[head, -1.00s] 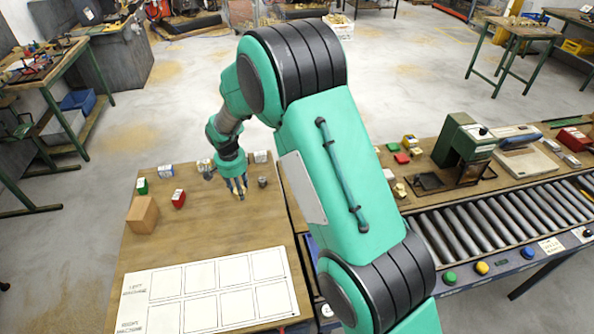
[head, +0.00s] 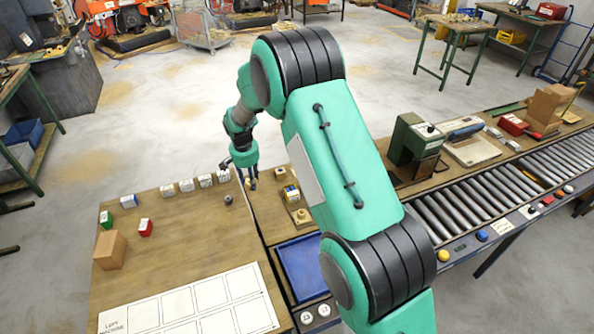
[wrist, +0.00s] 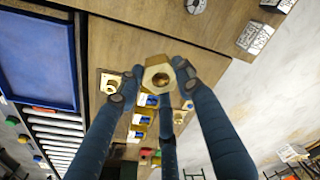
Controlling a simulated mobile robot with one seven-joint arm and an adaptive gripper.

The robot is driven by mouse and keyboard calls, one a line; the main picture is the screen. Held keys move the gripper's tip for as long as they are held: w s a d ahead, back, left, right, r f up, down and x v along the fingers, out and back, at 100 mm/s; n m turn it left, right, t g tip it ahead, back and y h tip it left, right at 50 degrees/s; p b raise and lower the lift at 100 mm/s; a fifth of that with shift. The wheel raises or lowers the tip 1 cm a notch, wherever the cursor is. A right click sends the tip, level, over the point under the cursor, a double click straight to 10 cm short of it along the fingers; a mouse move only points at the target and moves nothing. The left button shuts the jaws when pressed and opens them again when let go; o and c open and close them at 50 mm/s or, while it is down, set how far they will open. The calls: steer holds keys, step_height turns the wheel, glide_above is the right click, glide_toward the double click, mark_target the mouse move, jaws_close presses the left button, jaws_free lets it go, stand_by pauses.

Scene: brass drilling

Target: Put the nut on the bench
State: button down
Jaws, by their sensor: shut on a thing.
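My gripper (head: 251,184) is up at the far right corner of the left wooden bench (head: 190,240), near its seam with the machine bench. In the wrist view my gripper (wrist: 160,85) has its blue fingers shut on a brass hex nut (wrist: 158,74). The nut's hole faces the camera, and wooden surface shows behind it. In the head view the nut is too small to make out clearly between the fingertips. I cannot tell its exact height above the wood.
A grey cylinder (head: 228,199) and several small boxes (head: 187,186) stand along the left bench's far edge. A blue tray (head: 302,268), brass part on a plate (head: 300,215) and roller conveyor (head: 480,205) lie right.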

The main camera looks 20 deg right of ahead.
steer(key=d+p, duration=0.2)
steer(key=d, duration=0.5)
steer(key=f, duration=1.2)
steer(key=shift+w+a+f+b, duration=0.15)
steer(key=shift+w+f+b, duration=0.15)
steer(key=shift+f+b, duration=0.1)
steer(key=w, duration=0.5)
steer(key=w+f, duration=0.1)
steer(key=w, duration=1)
steer(key=shift+f, duration=0.3)
steer(key=shift+f, duration=0.1)
steer(key=shift+f+p, duration=0.3)
steer(key=shift+f, duration=1.35)
